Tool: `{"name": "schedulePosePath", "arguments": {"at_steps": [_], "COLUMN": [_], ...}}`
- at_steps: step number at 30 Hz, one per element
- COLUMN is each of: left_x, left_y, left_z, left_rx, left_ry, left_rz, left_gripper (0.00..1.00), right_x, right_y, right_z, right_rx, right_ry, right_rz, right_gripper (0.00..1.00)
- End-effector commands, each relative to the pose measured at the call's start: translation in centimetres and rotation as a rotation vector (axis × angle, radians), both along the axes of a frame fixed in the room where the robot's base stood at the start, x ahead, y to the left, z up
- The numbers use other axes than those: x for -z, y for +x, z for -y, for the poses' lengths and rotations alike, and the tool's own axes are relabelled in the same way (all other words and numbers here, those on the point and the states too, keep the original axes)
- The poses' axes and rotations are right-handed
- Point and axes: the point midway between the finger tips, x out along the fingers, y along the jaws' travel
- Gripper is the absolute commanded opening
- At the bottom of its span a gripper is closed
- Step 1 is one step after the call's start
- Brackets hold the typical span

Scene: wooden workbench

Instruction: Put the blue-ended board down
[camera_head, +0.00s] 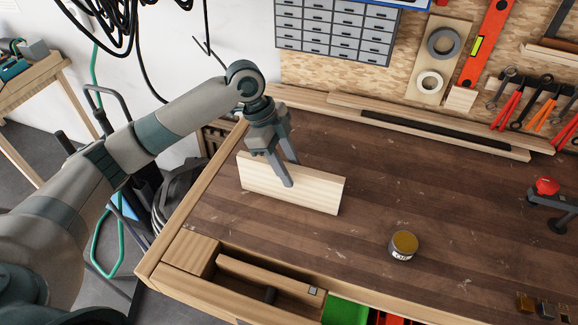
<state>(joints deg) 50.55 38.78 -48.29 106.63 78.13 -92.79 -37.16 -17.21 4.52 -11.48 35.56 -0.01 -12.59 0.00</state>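A pale wooden board (318,190) is upright on its long edge over the left part of the workbench (355,240). No blue end shows on the faces I can see. My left gripper (290,172) points down over the board's top edge, with one finger in front of its face and the other behind it. The fingers look shut on the board. The rear fingertip is hidden behind it. I cannot tell whether the board's lower edge touches the bench top. My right gripper is not in view.
A small tin (403,245) stands right of the board. A grey tool with a red knob (547,186) is at the right edge. Long planks (430,127) lie along the back. The middle of the bench is clear.

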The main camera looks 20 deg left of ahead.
Motion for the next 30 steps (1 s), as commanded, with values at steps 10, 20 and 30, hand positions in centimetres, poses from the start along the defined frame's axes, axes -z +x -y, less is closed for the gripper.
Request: {"name": "schedulePosePath", "arguments": {"at_steps": [10, 20, 30], "left_x": [-1.5, -6.4, -10.7], "left_y": [0.1, 0.2, 0.2], "left_z": [-0.6, -2.6, -4.3], "left_rx": [0.0, -0.001, 0.0], "left_ry": [0.001, 0.0, 0.0], "left_rz": [0.003, 0.004, 0.001], "left_gripper": [0.37, 0.37, 0.37], "right_x": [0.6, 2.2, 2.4], "right_y": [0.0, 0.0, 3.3], "right_z": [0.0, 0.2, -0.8], "right_rx": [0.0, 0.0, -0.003], "right_ry": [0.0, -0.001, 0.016], "right_rz": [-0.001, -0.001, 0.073], "right_gripper": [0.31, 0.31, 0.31]}}
